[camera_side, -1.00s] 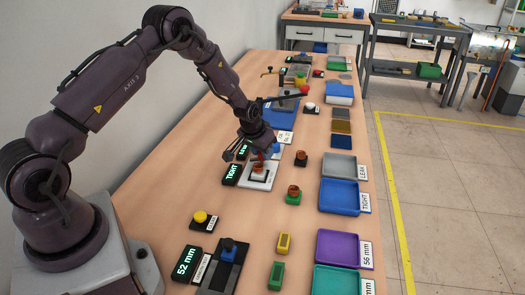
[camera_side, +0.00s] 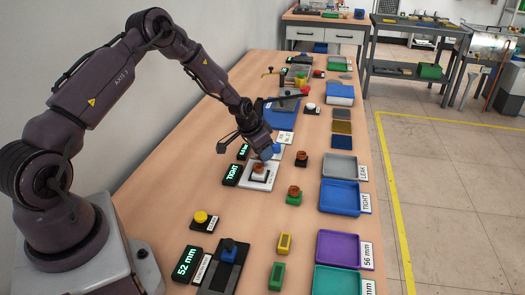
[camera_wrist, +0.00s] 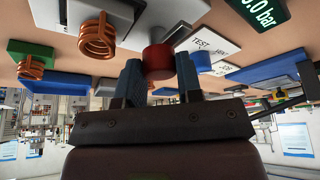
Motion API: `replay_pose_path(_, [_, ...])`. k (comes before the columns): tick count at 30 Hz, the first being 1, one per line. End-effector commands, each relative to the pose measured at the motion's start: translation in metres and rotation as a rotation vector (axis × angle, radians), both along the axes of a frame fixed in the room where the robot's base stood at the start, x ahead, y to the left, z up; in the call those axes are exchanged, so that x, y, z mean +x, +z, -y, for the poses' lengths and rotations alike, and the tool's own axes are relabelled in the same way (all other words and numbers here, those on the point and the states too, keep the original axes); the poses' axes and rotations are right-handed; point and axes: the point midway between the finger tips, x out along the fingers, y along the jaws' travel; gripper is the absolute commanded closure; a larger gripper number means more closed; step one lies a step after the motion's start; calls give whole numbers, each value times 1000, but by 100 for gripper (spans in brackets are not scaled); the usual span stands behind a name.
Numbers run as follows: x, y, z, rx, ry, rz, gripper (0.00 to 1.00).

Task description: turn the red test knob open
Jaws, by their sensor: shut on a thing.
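The red test knob (camera_wrist: 158,60) is a short red cylinder between my two blue fingertips in the wrist view. My gripper (camera_wrist: 159,80) is shut on it, with one finger at each side. A white label reading "TEST" (camera_wrist: 203,45) is beside the knob; its other words are hard to read. In the side view my gripper (camera_side: 270,151) is low over the bench, just behind the white fixture (camera_side: 262,183), and the knob is hidden there.
A copper coil (camera_side: 258,169) sits on the white fixture. Two more coils stand close by, on a black block (camera_side: 301,162) and a green block (camera_side: 293,199). Grey (camera_side: 340,158) and blue (camera_side: 335,206) trays are at the right edge. A blue box (camera_side: 275,120) is behind my gripper.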

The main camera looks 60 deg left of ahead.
Motion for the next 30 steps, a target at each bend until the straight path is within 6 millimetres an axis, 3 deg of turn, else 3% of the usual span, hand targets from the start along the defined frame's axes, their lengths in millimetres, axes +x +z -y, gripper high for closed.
replay_pose_path(4, [1,0,-1,3,0,5,90])
replay_pose_path(5, [1,0,-1,3,0,5,65])
replay_pose_path(8, [1,0,-1,3,0,3,42])
replay_pose_path(20, [-3,9,-1,2,2,3,42])
replay_pose_path(30, [-30,74,-2,5,1,4,42])
